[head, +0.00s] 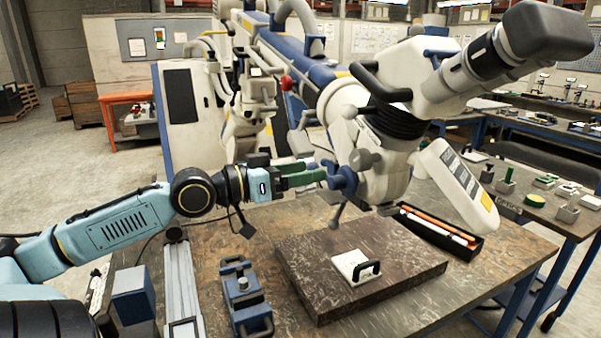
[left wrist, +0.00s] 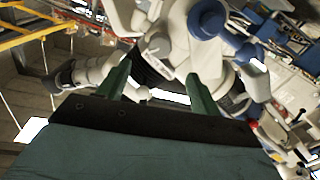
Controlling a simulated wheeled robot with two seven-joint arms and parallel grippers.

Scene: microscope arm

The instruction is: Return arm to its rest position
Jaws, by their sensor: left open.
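The microscope arm is a large white, blue and black assembly, and its head (head: 385,150) hangs over the table at the centre right in the head view. A blue knob (head: 343,180) sticks out at the left side of the head. My left gripper (head: 318,173), with green fingers, is beside this knob; the head view does not show clearly whether they touch. In the left wrist view the two green fingers (left wrist: 158,82) are spread apart, with white microscope parts beyond them and a blue knob (left wrist: 208,18) above. Nothing is clearly held between the fingers. My right gripper is out of view.
A dark slab (head: 400,282) with a white handled plate (head: 355,267) lies on the table below the head. A black tray (head: 440,232) with orange and white rods is at its right.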

